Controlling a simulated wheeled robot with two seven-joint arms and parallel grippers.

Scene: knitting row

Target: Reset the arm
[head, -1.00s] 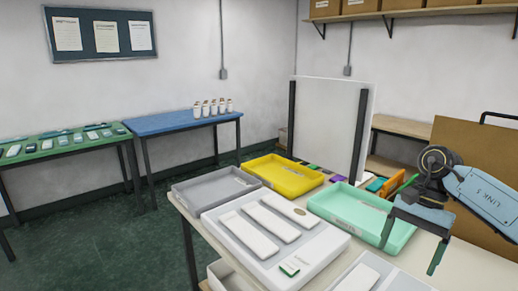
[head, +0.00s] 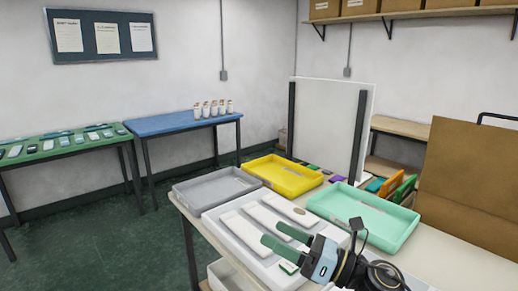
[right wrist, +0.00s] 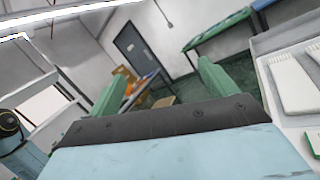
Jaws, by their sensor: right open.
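My right gripper (head: 270,232) reaches in from the lower right of the head view, over the white tray (head: 228,240). Its two green fingers are apart with nothing between them, and they point left. They also show apart and empty in the right wrist view (right wrist: 158,78). Behind the fingers, several long white pieces (head: 240,226) lie in the tray. The gripper and wrist hide the tray's right part and a small green-and-white item is partly covered near the fingers. My left gripper is not in view.
A grey tray (head: 190,198), a yellow tray (head: 320,178) and a mint-green tray (head: 410,222) stand on the table around the white tray. A white upright panel (head: 330,130) stands behind them. A blue table (head: 175,122) and a green table (head: 60,145) are farther off.

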